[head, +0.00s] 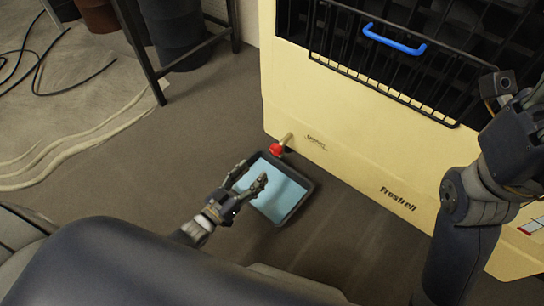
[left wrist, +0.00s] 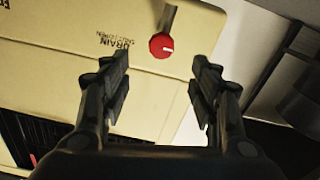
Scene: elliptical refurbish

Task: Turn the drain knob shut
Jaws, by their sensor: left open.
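The red drain knob (head: 277,150) sits on a short brass pipe (head: 286,139) low on the front of the cream appliance (head: 345,165). In the left wrist view the knob (left wrist: 162,46) is round with a white mark, beside the word DRAIN. My left gripper (head: 252,176) is open and empty, just short of the knob and over the tray. In the left wrist view its fingers (left wrist: 160,85) are spread, with the knob beyond the gap between them. They appear apart from the knob. My right arm is at the right; its fingers cannot be made out clearly.
A dark-rimmed tray (head: 300,207) with a light blue inside lies on the floor below the knob. A black wire basket (head: 385,62) with a blue handle (head: 394,39) is above. A dark stand (head: 150,75) and bins (head: 172,30) are at the upper left, near black cables (head: 40,72).

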